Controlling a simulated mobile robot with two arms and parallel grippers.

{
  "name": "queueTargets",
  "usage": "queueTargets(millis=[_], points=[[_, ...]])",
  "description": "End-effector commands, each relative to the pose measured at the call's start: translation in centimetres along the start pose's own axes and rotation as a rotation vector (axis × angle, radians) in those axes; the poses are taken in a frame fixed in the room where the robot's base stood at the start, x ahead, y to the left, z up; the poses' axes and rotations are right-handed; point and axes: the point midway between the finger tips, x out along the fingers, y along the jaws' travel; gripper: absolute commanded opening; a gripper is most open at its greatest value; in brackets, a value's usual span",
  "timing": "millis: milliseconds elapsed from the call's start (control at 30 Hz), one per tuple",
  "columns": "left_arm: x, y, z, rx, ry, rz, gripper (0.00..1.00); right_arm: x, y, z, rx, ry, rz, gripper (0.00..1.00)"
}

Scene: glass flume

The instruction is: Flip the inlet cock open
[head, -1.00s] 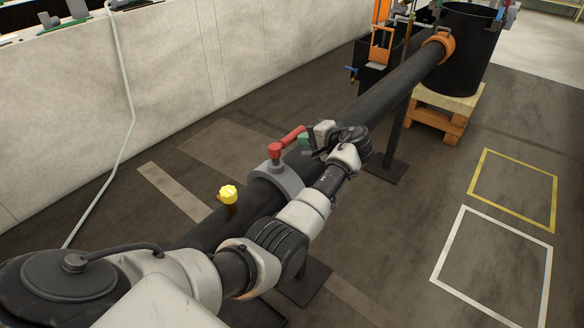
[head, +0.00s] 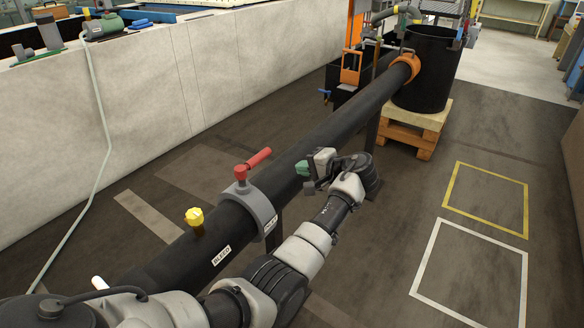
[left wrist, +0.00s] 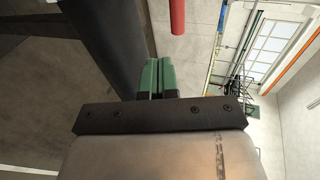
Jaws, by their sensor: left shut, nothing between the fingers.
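The inlet cock has a red lever (head: 258,159) on a grey collar (head: 262,208) around a long black pipe (head: 335,125). The lever points along the pipe, toward the black tank. My left gripper (head: 302,168) has green fingertips and hovers to the right of the lever's free end, with a gap between them. The fingers are shut and empty. In the left wrist view, the closed green fingers (left wrist: 158,78) are at the middle, the red lever (left wrist: 177,16) is beyond them at the top, and the pipe (left wrist: 105,45) is on the left. My right gripper is out of view.
A yellow knob (head: 195,217) stands on the pipe nearer me, by a white label (head: 221,256). A low pale wall (head: 150,110) runs along the left. The black tank (head: 424,70) sits on a wooden stand (head: 412,133). The floor at right is clear, with painted squares.

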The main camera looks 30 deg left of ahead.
Motion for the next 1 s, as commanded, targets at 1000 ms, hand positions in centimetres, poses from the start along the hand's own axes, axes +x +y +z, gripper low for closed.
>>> queueTargets(millis=[1000], points=[[0.0, 7.0, 0.5, 0.115, 0.083, 0.083, 0.0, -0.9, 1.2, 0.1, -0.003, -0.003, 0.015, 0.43]])
